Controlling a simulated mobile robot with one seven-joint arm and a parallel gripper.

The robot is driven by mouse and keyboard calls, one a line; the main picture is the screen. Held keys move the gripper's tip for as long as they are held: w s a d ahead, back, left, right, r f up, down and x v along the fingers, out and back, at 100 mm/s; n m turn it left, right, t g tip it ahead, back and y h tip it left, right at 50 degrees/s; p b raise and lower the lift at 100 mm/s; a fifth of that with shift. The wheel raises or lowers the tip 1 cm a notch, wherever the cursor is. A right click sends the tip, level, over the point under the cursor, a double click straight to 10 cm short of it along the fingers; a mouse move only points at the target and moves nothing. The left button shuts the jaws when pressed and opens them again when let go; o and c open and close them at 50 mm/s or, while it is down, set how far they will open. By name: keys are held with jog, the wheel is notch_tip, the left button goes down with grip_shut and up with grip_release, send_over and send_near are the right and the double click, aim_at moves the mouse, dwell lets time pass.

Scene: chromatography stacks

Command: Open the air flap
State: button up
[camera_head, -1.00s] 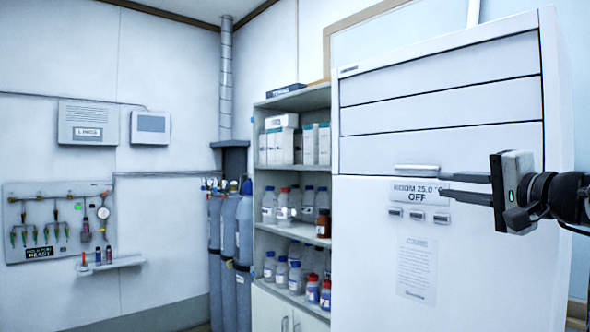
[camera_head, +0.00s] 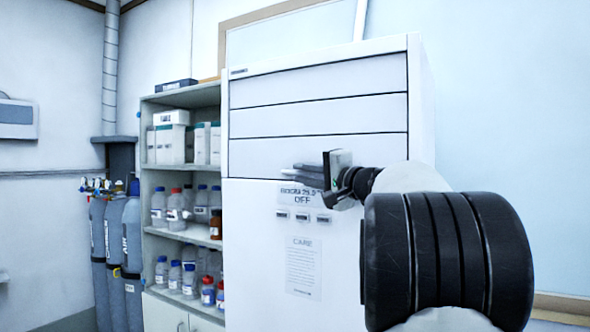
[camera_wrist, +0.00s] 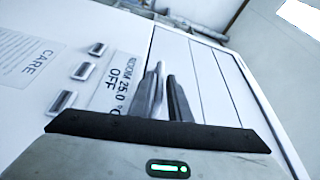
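The air flap is not labelled; the likeliest part is the lowest front panel (camera_head: 270,157) of the tall white cabinet's upper section, which looks closed and flush. In the wrist view the cabinet's panels (camera_wrist: 205,80) run off at a slant. My gripper (camera_head: 290,174) is at the panel's lower edge, above the room display. Its two dark fingers (camera_wrist: 163,88) stand a small gap apart, with a pale strip, perhaps the handle, showing between their tips. The fingers hide the handle in the head view, and whether they touch it is unclear.
The display (camera_head: 299,196) reads OFF, with small buttons below it and a CARE notice (camera_head: 303,268) lower down. An open shelf of bottles (camera_head: 182,240) stands left of the cabinet, then gas cylinders (camera_head: 122,250). The wall to the right is bare.

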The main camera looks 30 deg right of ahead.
jog(key=shift+x, duration=1.1)
grip_shut()
jog(key=shift+s+r, duration=0.1)
